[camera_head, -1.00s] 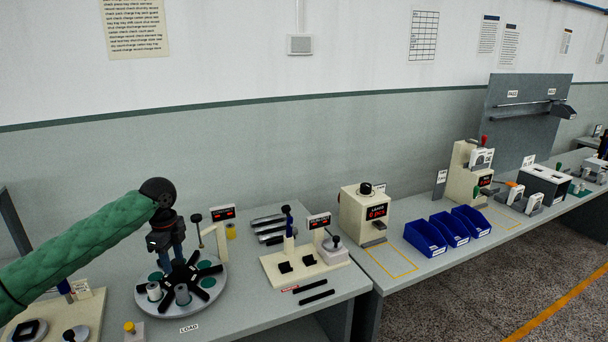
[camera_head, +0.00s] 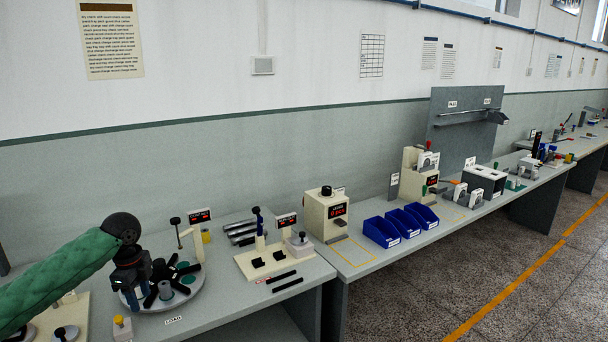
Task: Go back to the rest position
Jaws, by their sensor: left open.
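My left gripper (camera_head: 131,298) comes in from the left on its green-sleeved arm. It points down over the left part of the round turntable (camera_head: 190,300), with its two fingers apart. The turntable carries dark radial arms, green discs and a grey spindle cylinder (camera_head: 166,289). The gripper and wrist hide the turntable's left part, and I cannot tell whether the fingers touch anything there. My right gripper is not in view.
A post with a red display (camera_head: 200,216) stands behind the turntable. A yellow-topped button box (camera_head: 122,328) is in front. Rightward are a cream fixture plate (camera_head: 262,264), a cream machine (camera_head: 326,216) and blue bins (camera_head: 381,232). Open floor (camera_head: 470,270) lies at right.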

